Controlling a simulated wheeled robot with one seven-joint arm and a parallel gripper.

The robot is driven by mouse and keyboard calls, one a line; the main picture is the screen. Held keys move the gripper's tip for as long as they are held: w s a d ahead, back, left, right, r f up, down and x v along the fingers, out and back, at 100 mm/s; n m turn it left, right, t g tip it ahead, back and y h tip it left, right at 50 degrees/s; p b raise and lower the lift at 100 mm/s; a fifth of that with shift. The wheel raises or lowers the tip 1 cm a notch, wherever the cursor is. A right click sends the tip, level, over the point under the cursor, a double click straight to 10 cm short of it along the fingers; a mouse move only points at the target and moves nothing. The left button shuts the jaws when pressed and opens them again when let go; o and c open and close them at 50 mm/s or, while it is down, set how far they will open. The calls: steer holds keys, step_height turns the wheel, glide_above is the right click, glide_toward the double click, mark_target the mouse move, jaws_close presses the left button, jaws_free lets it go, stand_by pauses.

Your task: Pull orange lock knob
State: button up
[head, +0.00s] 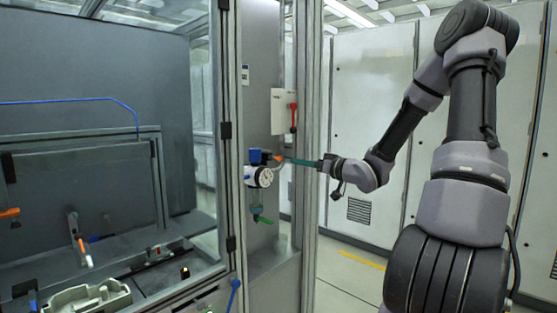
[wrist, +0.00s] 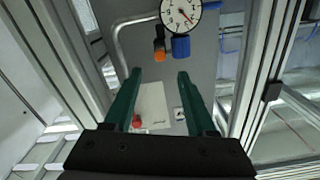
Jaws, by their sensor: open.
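The small orange lock knob (head: 278,158) sits on a dark fitting beside a blue cap, above the round white gauge in the head view. In the wrist view the knob (wrist: 159,56) shows just beyond the fingertips, roughly centred between them. My gripper (head: 289,161) reaches in from the right with its green fingers close to the knob. In the wrist view my gripper (wrist: 159,73) is open, with a clear gap between the fingers and nothing held. I cannot tell whether a fingertip touches the knob.
The gauge (head: 263,177) and blue cap (head: 254,156) are beside the knob. A white box (head: 281,125) with a red handle (head: 293,113) is above. A green valve (head: 259,214) hangs below. A metal frame post (head: 309,230) stands near my arm.

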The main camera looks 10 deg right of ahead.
mark_target(281, 159)
steer(key=x, duration=1)
steer(key=shift+w+a, duration=0.2)
steer(key=shift+w, duration=0.05)
jaws_close()
stand_by(1.0)
